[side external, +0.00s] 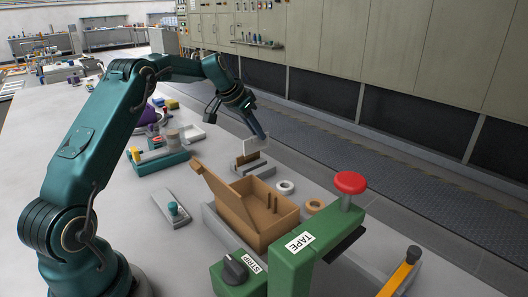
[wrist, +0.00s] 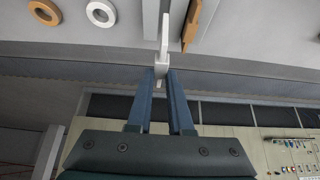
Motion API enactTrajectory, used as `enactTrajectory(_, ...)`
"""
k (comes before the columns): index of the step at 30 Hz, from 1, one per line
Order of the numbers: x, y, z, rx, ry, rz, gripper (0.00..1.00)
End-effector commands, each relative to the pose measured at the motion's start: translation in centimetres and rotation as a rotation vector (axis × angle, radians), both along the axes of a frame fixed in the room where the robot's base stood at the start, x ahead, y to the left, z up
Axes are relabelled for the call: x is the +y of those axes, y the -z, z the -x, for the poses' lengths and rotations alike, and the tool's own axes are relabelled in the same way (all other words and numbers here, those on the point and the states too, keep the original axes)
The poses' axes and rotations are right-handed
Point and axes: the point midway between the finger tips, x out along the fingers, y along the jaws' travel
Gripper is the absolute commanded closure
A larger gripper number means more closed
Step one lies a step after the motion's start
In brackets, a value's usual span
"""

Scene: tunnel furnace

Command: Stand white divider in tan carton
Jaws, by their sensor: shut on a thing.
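The white divider (side external: 254,144) is a thin upright panel just above and behind a brown divider (side external: 247,159) in a grey rack (side external: 262,169). My gripper (side external: 262,136) is shut on the top of the white divider. The wrist view shows the white divider (wrist: 164,38) edge-on between the fingertips (wrist: 162,70). I cannot tell whether its lower edge is clear of the rack. The open tan carton (side external: 244,226) sits in front of the rack, its flap raised on the left. Small brown uprights show inside it.
A white tape roll (side external: 285,187) and a tan roll (side external: 315,206) lie right of the carton. A green tape station (side external: 300,262) with a red knob (side external: 350,182) stands at the front right. A grey plate with a teal knob (side external: 173,210) lies left of the carton.

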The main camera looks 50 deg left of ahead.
Motion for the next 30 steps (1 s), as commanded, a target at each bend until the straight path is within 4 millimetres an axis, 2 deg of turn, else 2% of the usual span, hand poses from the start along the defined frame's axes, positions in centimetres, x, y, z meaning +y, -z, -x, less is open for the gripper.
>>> enactTrajectory(10,-0.2,-0.1,0.0,0.000,0.001,-0.001,1.00)
enactTrajectory(14,-1.3,-1.0,0.3,0.001,0.002,0.000,1.00)
enactTrajectory(20,-5.8,-3.8,2.0,0.008,0.007,-0.002,1.00)
enactTrajectory(30,-13.7,-7.5,8.2,0.010,0.004,-0.003,1.00)
